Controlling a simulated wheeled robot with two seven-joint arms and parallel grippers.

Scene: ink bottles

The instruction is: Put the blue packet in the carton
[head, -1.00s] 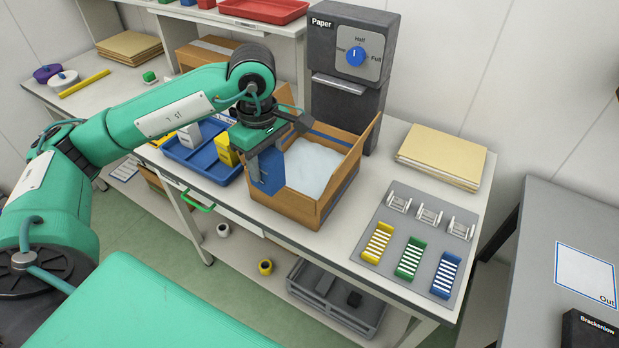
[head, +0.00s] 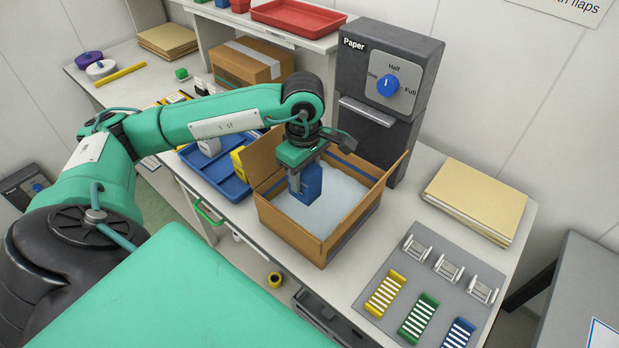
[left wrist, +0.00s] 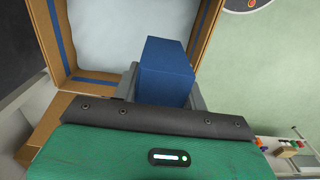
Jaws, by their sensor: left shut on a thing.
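The blue packet (head: 309,180) is a small upright box, held over the open carton. My left gripper (head: 296,184) is shut on it, pointing down. The left wrist view also shows the blue packet (left wrist: 166,72) between the gripper's fingers (left wrist: 165,92). The carton (head: 292,234) is brown cardboard with flaps up and blue tape strips, and has a pale white filling inside. In the left wrist view, the carton (left wrist: 75,78) lies beyond the packet. I cannot tell whether the packet touches the filling. My right gripper is out of view.
A blue tray (head: 231,186) with a grey box (head: 209,146) and a yellow packet (head: 238,160) stands left of the carton. The dark Paper dispenser (head: 384,100) rises behind it. A grey board (head: 440,256) with coloured racks lies to the right.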

